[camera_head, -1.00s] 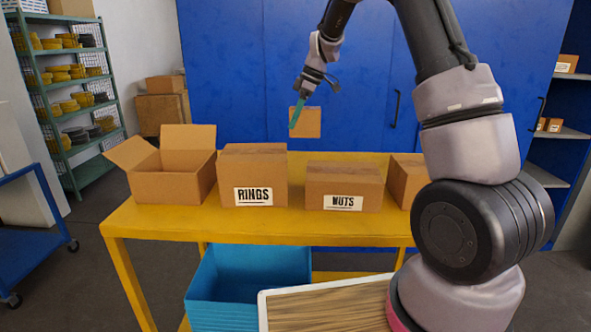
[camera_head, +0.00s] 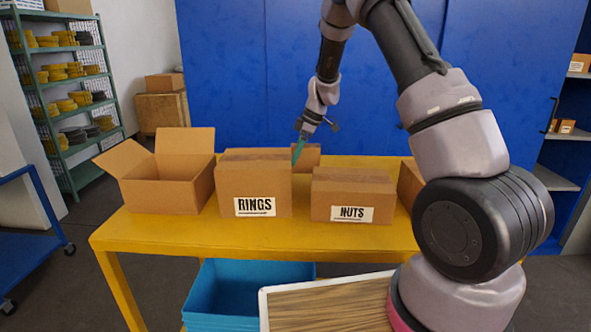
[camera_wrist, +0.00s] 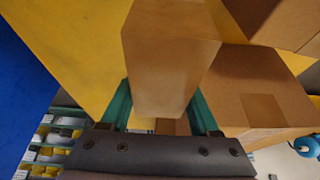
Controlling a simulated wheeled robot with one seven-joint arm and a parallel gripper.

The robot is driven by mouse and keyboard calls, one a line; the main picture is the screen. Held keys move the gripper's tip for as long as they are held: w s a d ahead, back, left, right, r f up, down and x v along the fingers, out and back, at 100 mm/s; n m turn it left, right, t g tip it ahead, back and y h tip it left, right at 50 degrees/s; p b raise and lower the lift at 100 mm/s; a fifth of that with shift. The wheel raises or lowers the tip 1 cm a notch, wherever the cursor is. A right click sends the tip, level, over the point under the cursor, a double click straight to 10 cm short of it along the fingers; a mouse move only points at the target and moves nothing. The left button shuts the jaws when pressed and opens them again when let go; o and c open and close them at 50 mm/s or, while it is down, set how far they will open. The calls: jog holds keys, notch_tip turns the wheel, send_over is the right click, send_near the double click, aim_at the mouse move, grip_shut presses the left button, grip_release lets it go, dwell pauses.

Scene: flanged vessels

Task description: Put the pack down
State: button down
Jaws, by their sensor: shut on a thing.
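The pack is a small plain brown carton (camera_head: 309,154), low over the back of the yellow table (camera_head: 150,230), behind the gap between the RINGS and NUTS boxes. Its lower part is hidden there, so I cannot tell whether it touches the table. My gripper (camera_head: 298,150) points down and is shut on the pack. In the wrist view, the teal fingers of my gripper (camera_wrist: 160,108) hold the pack (camera_wrist: 165,60) from both sides, with yellow tabletop beyond it.
The RINGS box (camera_head: 253,183) and the NUTS box (camera_head: 352,193) stand in front of the pack. An open carton (camera_head: 170,186) is at the left and another box (camera_head: 410,182) at the right, partly behind my arm. Blue cabinets (camera_head: 250,70) stand behind the table.

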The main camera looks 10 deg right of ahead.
aim_at(295, 168)
jog(key=shift+f, duration=2.45)
jog(key=shift+f, duration=0.1)
jog(key=shift+c, duration=2)
grip_release()
